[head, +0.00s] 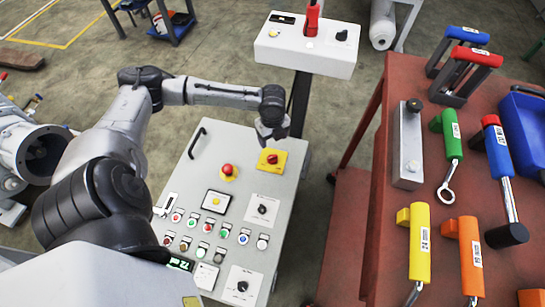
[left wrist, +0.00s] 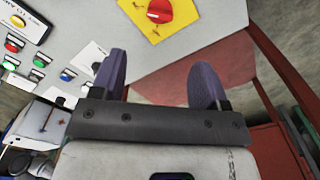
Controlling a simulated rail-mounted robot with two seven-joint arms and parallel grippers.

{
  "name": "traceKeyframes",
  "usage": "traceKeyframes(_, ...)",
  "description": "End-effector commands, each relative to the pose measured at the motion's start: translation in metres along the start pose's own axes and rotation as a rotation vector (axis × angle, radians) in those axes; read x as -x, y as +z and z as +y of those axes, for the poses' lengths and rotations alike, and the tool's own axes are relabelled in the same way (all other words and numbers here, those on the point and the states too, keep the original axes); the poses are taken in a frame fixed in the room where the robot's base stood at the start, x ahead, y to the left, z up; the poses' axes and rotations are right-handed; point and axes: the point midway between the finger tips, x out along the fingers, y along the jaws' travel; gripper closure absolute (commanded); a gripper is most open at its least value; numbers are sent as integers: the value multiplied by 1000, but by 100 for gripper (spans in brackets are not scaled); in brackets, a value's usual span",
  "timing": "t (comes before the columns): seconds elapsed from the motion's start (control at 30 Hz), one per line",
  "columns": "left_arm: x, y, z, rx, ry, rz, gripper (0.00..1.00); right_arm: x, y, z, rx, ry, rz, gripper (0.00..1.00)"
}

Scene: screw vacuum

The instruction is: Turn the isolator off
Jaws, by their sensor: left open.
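The isolator is a red rotary knob on a yellow square plate (head: 271,159), on the upper right part of the grey control panel (head: 190,160). In the left wrist view the red knob (left wrist: 174,11) is at the top edge, partly cut off, beyond the fingertips. My left gripper (head: 272,134) hangs just above the plate in the head view, apart from the knob. In the left wrist view its two purple fingers (left wrist: 160,72) are spread and empty. The knob's exact setting is too small to read. My right gripper is not in view.
A red emergency button (head: 228,170) sits left of the isolator. Several coloured buttons and black selectors fill the lower panel. A white control box (head: 307,45) stands behind. A red table (head: 395,215) with tools is on the right.

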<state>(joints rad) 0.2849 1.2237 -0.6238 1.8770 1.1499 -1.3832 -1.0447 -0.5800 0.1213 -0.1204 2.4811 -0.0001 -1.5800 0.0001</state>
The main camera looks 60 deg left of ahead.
Motion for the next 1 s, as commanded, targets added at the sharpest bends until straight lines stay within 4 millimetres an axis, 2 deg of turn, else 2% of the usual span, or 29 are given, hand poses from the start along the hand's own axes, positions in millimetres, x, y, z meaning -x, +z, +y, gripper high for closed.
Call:
traceKeyframes(0.03,-12,0,0,0,2,1,32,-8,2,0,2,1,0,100)
traceKeyframes(0.4,-79,-1,0,1,1,0,32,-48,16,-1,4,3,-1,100)
traceKeyframes(0.6,-110,0,0,0,1,0,32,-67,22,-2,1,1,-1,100)
traceKeyframes(0.77,-120,0,0,0,0,-1,32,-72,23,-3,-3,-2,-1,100)
traceKeyframes(1.0,-119,0,0,-1,0,-1,32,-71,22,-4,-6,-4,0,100)
